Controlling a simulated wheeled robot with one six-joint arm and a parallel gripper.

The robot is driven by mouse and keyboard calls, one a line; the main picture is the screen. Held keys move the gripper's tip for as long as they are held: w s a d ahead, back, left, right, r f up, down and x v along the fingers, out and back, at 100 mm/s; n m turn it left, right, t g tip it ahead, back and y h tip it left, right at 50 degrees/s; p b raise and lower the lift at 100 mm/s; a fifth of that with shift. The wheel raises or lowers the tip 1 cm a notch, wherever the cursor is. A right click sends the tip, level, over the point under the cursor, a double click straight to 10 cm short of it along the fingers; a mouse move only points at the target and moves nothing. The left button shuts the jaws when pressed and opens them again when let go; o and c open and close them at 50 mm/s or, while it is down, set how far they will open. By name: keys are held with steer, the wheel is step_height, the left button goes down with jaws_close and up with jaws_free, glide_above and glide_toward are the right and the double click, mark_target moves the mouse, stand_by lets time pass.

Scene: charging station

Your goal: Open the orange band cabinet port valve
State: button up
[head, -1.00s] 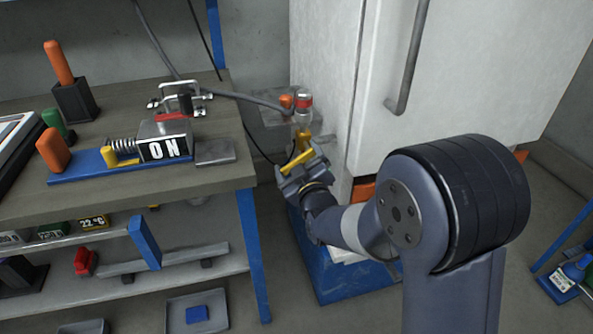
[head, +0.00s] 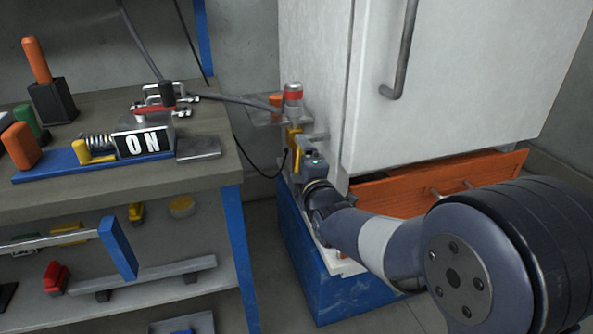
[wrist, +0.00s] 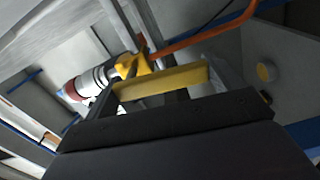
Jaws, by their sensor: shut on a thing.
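The valve has a yellow lever handle (head: 293,137) below a silver cylinder with a red-orange band (head: 293,93), on the left side of the white cabinet (head: 460,80). In the wrist view the yellow handle (wrist: 165,82) lies across between the two fingers. A silver fitting with a reddish end (wrist: 85,85) joins the handle's yellow hub. My gripper (head: 303,160) is shut on the handle, close against the cabinet's lower left corner. The gripper and wrist hide the handle's lower end in the head view.
A workbench (head: 215,172) stands to the left, with an "ON" sign block (head: 143,143) and a clamp. A grey hose (head: 230,98) runs to the valve area. A blue base (head: 310,275) sits under the cabinet. An orange drawer front (head: 400,190) shows below the cabinet door.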

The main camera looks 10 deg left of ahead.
steer(key=shift+d+n+b, duration=0.1)
steer(key=shift+n+b, duration=0.3)
steer(key=shift+n, duration=0.2)
steer(key=shift+w, duration=0.1)
steer(key=o, duration=1.2)
steer(key=shift+c, duration=0.2)
steer(key=shift+d, duration=0.1)
steer(key=p+v, duration=0.1)
steer(key=v, duration=0.9)
steer(key=shift+s+d+p, duration=0.25)
steer(key=shift+s+p, duration=0.05)
steer(key=shift+p, duration=0.1)
steer(key=shift+f, duration=0.1)
steer(key=b+x, duration=0.2)
steer(key=x, duration=0.9)
steer(key=shift+s, duration=0.1)
